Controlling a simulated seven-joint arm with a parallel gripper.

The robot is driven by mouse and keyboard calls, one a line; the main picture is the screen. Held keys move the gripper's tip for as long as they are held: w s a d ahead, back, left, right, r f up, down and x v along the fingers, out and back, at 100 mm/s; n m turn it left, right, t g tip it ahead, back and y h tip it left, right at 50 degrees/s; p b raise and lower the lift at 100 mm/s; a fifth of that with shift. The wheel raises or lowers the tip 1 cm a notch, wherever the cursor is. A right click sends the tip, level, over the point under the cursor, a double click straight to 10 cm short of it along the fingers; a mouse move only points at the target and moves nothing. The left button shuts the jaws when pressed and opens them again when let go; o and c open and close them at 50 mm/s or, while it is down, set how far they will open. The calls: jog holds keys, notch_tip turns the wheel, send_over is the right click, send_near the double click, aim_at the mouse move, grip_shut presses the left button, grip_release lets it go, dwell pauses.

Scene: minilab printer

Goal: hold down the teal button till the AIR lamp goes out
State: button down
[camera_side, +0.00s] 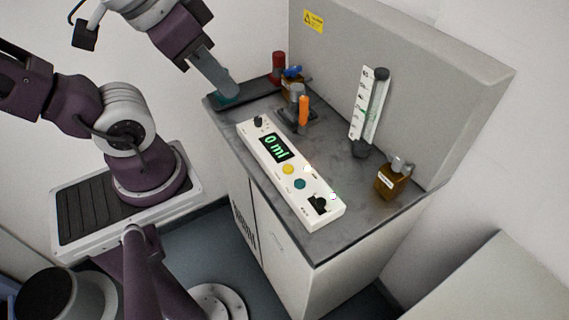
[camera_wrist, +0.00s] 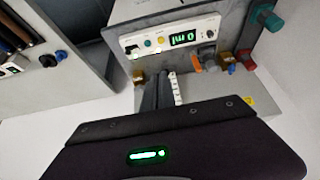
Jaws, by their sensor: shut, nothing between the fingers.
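The white control panel (camera_side: 262,146) lies along the front of the bench, with a green display reading 0 ml. The teal button (camera_side: 300,184) is round and sits right of the yellow button (camera_side: 288,169); nothing touches it. It also shows in the wrist view (camera_wrist: 147,43). A small bright light (camera_side: 308,168) glows on the panel behind the buttons, and another (camera_side: 333,196) near its right end; their labels are too small to read. My gripper (camera_side: 230,92) is shut and empty, over the far left of the bench, well away from the teal button.
A column with a white scale (camera_side: 360,105) stands at the back, with an amber bottle (camera_side: 391,182) to its right. A red-topped item (camera_side: 278,62) and an orange item (camera_side: 304,110) stand behind the panel. The bench right of the panel is mostly clear.

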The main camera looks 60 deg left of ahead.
dwell(0.8)
jog(key=m+g+y, duration=0.7)
jog(key=y, duration=0.2)
send_over(303, 186)
notch_tip(303, 186, down, 14)
jog(key=shift+w+f, duration=0.1)
jog(key=shift+g, duration=0.3)
jog(key=shift+f, duration=4.4)
jog(key=shift+f, duration=0.15)
jog(key=shift+f, duration=0.25)
